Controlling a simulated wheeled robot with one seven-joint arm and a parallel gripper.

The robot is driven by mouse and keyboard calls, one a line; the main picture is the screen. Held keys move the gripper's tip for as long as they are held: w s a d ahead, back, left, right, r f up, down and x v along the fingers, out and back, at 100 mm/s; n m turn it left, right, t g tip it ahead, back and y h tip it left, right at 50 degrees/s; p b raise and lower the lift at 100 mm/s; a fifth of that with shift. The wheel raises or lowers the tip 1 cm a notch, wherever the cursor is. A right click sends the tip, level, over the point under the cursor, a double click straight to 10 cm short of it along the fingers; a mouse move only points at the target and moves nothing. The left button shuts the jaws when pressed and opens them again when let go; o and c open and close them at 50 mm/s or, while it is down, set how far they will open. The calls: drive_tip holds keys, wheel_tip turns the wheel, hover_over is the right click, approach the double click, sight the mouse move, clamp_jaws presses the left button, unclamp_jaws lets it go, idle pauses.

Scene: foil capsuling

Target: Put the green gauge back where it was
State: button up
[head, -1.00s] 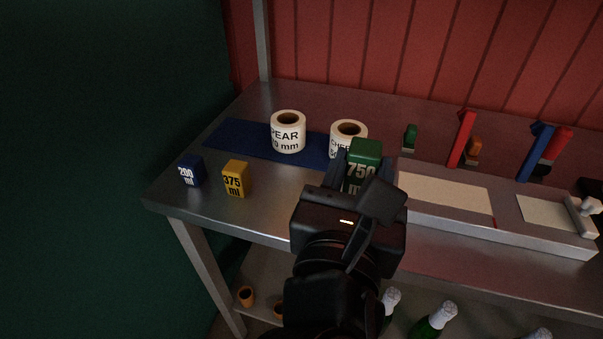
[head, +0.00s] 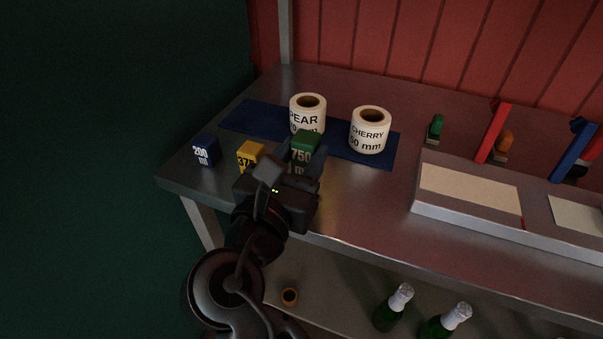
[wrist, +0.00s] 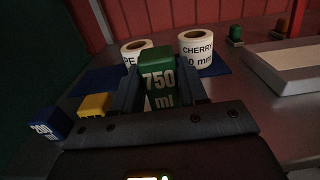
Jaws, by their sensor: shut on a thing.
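The green gauge (head: 304,147), a block marked 750 ml, is between the fingers of my gripper (head: 303,160), which is shut on it. In the wrist view the green gauge (wrist: 158,78) stands upright between both fingers. The yellow gauge (head: 250,154) is just left of my gripper, partly hidden by it. The blue 200 ml gauge (head: 206,150) stands farther left near the table's left end. Whether the green gauge's base touches the table is hidden by my gripper.
A PEAR label roll (head: 307,115) and a CHERRY label roll (head: 370,131) stand on a blue mat (head: 250,117) behind the gripper. A pale-topped fixture (head: 468,192) is at right. Bare tabletop (head: 365,200) lies between. Bottles (head: 395,305) stand on the lower shelf.

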drive_tip(key=shift+f, duration=1.75)
drive_tip(key=shift+f, duration=0.1)
drive_tip(key=o, duration=1.2)
drive_tip(key=shift+c, duration=0.2)
drive_tip(key=shift+s+a, duration=0.1)
drive_tip(key=shift+s, duration=0.15)
drive_tip(key=v, duration=1.1)
drive_tip(key=shift+s, duration=0.3)
